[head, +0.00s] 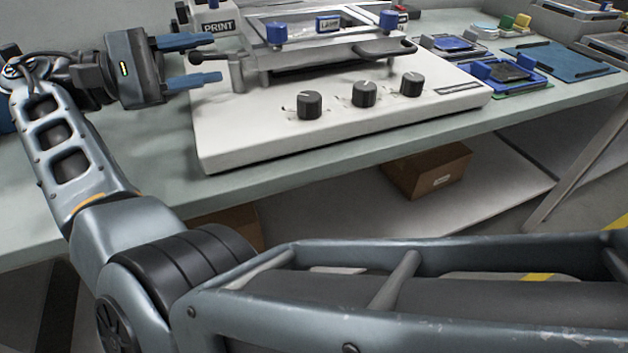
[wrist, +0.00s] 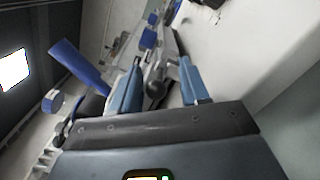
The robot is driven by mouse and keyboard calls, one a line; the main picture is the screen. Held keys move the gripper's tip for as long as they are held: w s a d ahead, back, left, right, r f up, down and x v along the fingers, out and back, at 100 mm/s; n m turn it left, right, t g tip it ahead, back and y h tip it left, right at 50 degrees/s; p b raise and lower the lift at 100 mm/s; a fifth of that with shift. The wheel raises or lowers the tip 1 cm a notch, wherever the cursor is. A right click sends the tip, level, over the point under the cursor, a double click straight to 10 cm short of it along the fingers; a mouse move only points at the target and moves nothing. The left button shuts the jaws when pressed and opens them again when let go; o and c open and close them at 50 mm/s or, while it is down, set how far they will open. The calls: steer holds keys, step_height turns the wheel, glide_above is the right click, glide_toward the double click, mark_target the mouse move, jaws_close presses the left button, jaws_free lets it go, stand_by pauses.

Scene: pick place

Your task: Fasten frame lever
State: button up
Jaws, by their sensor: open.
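A white printing machine (head: 340,130) stands on the bench in the head view, with a hinged metal frame (head: 330,50) on top. A short lever with a dark knob (head: 222,59) sits at the frame's left front corner. In the wrist view a dark round knob (wrist: 155,88), apparently the lever's, shows between the fingers. My gripper (head: 216,57) is at the left of the machine, its two blue fingers pointing right, one above and one below the knob. In the wrist view my gripper (wrist: 161,65) is open, with a gap visible on the knob's right side. Contact with the left finger cannot be told.
Black dials (head: 365,93) line the machine's front panel. A dark handle (head: 386,48) sticks out at the frame's right front. Blue trays and fixtures (head: 505,75) lie on the bench to the right. The bench in front of the machine is clear.

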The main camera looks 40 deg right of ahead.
steer(key=shift+s+r+n+t+h+p, duration=0.25)
steer(key=shift+t+p, duration=0.3)
steer(key=shift+p, duration=0.8)
steer(key=shift+s+r+n+t+h+p, duration=0.1)
steer(key=shift+n+t+p, duration=0.35)
steer(key=shift+p, duration=0.9)
